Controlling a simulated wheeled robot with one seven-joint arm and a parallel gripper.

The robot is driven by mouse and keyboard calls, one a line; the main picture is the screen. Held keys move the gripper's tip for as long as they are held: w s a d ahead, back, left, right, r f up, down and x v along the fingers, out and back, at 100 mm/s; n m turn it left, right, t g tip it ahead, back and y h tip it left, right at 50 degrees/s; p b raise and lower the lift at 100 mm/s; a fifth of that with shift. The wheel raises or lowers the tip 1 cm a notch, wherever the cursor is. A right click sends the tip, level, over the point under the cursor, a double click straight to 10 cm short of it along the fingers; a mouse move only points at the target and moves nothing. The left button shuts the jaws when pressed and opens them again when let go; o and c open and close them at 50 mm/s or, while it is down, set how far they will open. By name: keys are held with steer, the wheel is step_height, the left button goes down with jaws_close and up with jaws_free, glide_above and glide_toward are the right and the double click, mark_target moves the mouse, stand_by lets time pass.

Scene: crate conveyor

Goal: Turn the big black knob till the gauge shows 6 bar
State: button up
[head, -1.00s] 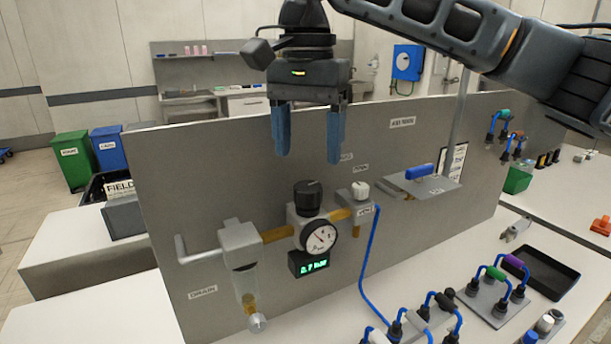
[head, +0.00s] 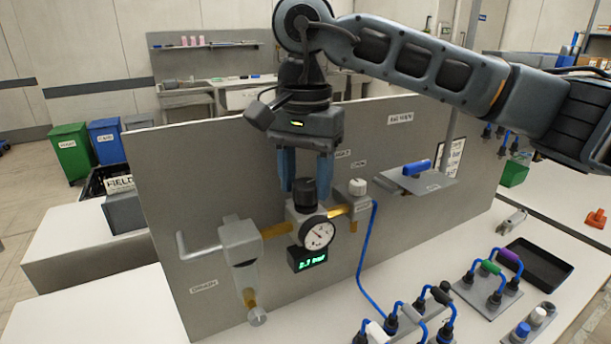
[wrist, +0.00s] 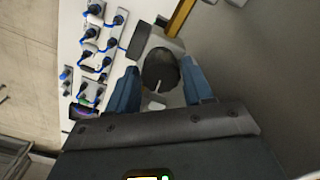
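The big black knob (head: 303,193) stands upright on top of the regulator block. The round white gauge (head: 318,235) is on the block's front. Below it, a green digital display (head: 308,259) reads what looks like 2.7 bar, though the first digit is hard to make out. My gripper (head: 306,188) points down from above, its blue fingers on either side of the knob. In the wrist view the knob (wrist: 160,70) lies between the open fingertips, with a gap visible at each side. A pale mark shows on the knob's top.
The filter bowl (head: 241,245) is to the left. The grey panel (head: 190,180) rises close behind.

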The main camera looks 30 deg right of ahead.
steer(key=c, duration=0.6)
steer(key=shift+f+b, duration=0.1)
steer(key=shift+b, duration=0.3)
steer(key=m+b, duration=0.3)
steer(key=shift+w+f, duration=0.1)
steer(key=shift+f, duration=0.05)
steer(key=m+b, duration=0.4)
steer(key=shift+m, duration=0.3)
steer(key=m+b, duration=0.4)
steer(key=m, duration=0.2)
steer(key=shift+r, duration=0.2)
steer(key=m+b, duration=0.2)
steer(key=m, duration=0.3)
steer(key=shift+w+r+m, duration=0.1)
steer(key=shift+m, duration=0.3)
